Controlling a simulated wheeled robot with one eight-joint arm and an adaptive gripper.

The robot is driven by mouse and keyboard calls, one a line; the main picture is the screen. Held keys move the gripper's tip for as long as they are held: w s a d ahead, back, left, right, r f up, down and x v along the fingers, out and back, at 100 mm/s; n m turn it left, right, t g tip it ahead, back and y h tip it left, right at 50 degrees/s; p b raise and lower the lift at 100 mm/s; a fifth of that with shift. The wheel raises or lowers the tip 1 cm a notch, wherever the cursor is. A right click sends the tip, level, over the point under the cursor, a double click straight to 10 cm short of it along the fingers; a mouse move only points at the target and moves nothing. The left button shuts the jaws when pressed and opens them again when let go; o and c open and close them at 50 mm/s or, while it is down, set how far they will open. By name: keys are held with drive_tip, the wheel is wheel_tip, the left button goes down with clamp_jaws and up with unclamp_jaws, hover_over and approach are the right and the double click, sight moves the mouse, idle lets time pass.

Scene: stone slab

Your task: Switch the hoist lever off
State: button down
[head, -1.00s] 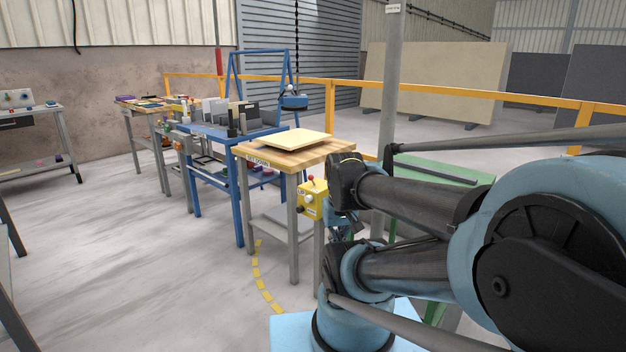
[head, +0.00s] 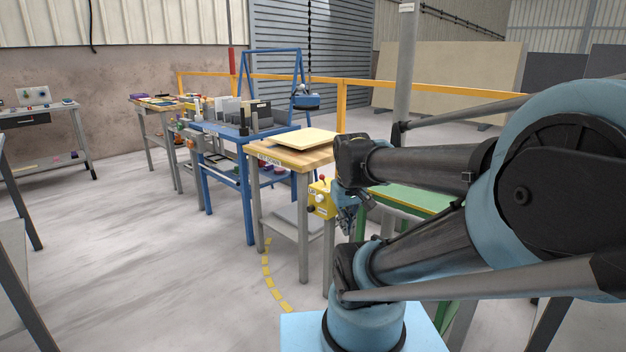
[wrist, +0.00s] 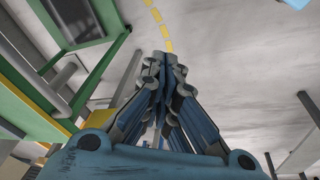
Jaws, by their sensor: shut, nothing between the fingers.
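A yellow control box (head: 321,198) is fixed at the right side of the wooden-topped table in the head view. A small lever with a red ball (head: 322,179) stands up from its top, and a dark round knob shows low on its left. The box's labels are too small to read. My gripper (head: 347,228) hangs pointing down just right of the box, partly hidden by my arm; I cannot tell whether it touches the box. In the wrist view my gripper (wrist: 164,62) has its fingers together and holds nothing. The lever cannot be made out there.
The wooden-topped table (head: 284,158) carries a pale slab (head: 297,139). A blue hoist hook block (head: 307,101) hangs on a chain behind it. A green table (head: 418,199) stands right, beyond my arm. A blue rack (head: 245,133) stands left. The floor at front left is clear.

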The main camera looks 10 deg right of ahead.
drive_tip(key=w+a+r+n+t+h, duration=0.1)
drive_tip(key=w+r+n, duration=0.25)
drive_tip(key=w, duration=0.75)
drive_tip(key=w+a+r+n+t, duration=0.1)
drive_tip(key=w+r+n, duration=0.25)
drive_tip(key=w, duration=0.65)
drive_tip(key=w+a+f+n, duration=0.2)
drive_tip(key=w+a+n, duration=0.1)
drive_tip(key=w, duration=0.8)
drive_tip(key=w+a+f+n+t+h, duration=0.1)
drive_tip(key=w+a+f+n, duration=0.1)
drive_tip(key=w, duration=0.9)
drive_tip(key=shift+a+f+n+t, duration=0.2)
drive_tip(key=shift+a+n+t, duration=0.1)
drive_tip(key=shift+a+n, duration=0.75)
drive_tip(key=shift+w+a, duration=0.1)
drive_tip(key=shift+a, duration=0.05)
drive_tip(key=shift+w+f, duration=0.1)
drive_tip(key=w+d+f, duration=0.3)
drive_tip(key=d+f, duration=0.2)
drive_tip(key=f, duration=0.1)
drive_tip(key=shift+w+d+f, duration=0.2)
drive_tip(key=shift+f, duration=0.15)
